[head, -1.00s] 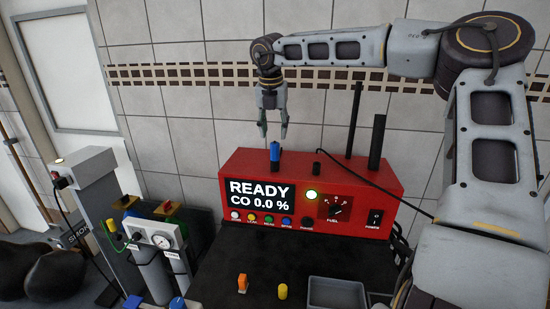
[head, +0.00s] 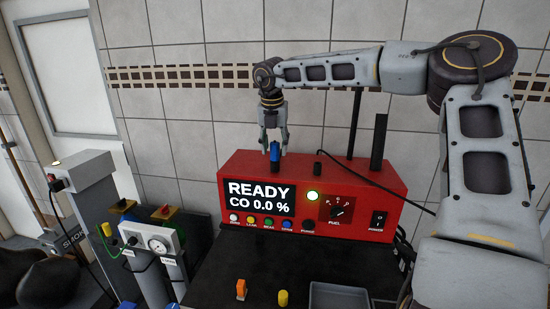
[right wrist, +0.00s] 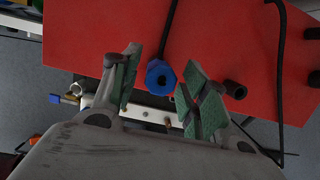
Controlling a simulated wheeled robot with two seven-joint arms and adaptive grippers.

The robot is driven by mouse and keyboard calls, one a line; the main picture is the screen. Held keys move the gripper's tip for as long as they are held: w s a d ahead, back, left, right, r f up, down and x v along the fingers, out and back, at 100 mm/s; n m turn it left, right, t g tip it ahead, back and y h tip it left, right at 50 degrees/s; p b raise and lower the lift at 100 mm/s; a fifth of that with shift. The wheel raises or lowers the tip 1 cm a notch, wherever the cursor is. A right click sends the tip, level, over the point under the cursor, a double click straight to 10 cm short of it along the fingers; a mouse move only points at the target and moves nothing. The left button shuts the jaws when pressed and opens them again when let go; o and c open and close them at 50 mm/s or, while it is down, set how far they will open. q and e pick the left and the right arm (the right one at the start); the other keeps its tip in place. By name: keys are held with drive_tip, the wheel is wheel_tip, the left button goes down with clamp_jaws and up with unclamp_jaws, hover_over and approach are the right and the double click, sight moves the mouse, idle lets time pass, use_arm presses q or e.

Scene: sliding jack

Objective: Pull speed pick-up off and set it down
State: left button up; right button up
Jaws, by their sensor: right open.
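A blue knobbed plug (head: 275,152), which I take to be the speed pick-up, stands upright on top of the red analyser box (head: 360,178). My right gripper (head: 274,143) is above the box, pointing down, with its fingers on either side of the plug's upper part. In the right wrist view my open right gripper (right wrist: 155,95) has green-padded fingers, and the blue plug (right wrist: 160,78) lies between them with a gap to each side. It is not gripped. My left gripper is not in view.
On the black top in front are an orange piece (head: 241,290), a yellow piece (head: 283,298) and a grey tray (head: 338,296). A dark post (head: 378,143) and a cable stand at the box's right. Grey equipment (head: 90,195) stands at left.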

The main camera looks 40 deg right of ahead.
drive_tip(key=shift+c, duration=0.3)
idle(0.5)
clamp_jaws()
